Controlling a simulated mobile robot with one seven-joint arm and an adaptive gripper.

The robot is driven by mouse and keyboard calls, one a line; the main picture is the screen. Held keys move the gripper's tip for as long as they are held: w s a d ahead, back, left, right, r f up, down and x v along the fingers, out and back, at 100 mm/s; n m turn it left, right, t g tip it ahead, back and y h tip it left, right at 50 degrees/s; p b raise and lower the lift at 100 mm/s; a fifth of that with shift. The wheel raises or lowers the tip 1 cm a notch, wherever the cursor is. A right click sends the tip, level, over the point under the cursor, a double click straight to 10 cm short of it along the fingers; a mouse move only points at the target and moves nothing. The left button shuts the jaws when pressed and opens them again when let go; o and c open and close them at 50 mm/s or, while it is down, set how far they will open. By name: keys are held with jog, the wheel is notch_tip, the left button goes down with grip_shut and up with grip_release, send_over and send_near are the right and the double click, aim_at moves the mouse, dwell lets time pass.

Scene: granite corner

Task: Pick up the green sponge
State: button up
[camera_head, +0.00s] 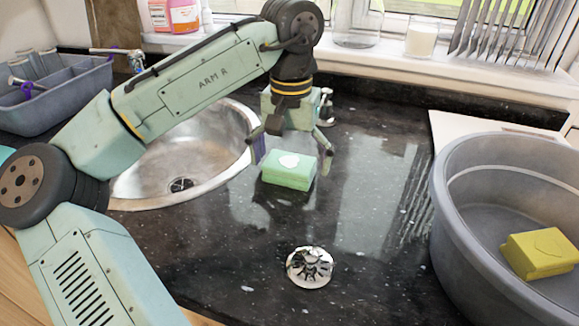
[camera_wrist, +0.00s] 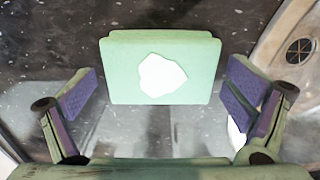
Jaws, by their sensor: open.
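The green sponge (camera_head: 289,170) is a pale green block with a white patch on top. It lies on the dark granite counter, just right of the sink. In the wrist view the sponge (camera_wrist: 118,75) sits ahead of and between the two purple-padded fingers. My gripper (camera_head: 292,150) is open and points down close to the sponge, with a finger toward either side. In the wrist view my gripper (camera_wrist: 165,95) shows gaps between both fingers and the sponge, and nothing is held. The exact height of the fingertips over the counter is hard to tell.
A round steel sink (camera_head: 215,150) lies left of the sponge. A grey tub (camera_head: 450,215) holding a yellow sponge (camera_head: 540,253) stands at the right. A chrome drain piece (camera_head: 310,267) sits in front. A grey caddy (camera_head: 60,98) is back left. Counter around the sponge is mostly clear.

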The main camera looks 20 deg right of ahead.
aim_at(291, 160)
jog(key=shift+c, duration=0.3)
jog(key=c, duration=1.1)
jog(key=shift+o, duration=0.2)
jog(key=shift+r, duration=0.15)
jog(key=shift+r, duration=0.2)
jog(key=r, duration=0.2)
jog(key=r+b, duration=0.1)
jog(key=shift+s, duration=0.25)
jog(key=s+a, duration=0.1)
jog(key=s, duration=0.4)
jog(key=s+r+b, duration=0.1)
jog(key=s, duration=0.4)
jog(key=s+a+b, duration=0.1)
jog(key=s, duration=0.4)
jog(key=shift+s+a+r, duration=0.15)
jog(key=shift+s+a, duration=0.05)
jog(key=shift+a, duration=0.15)
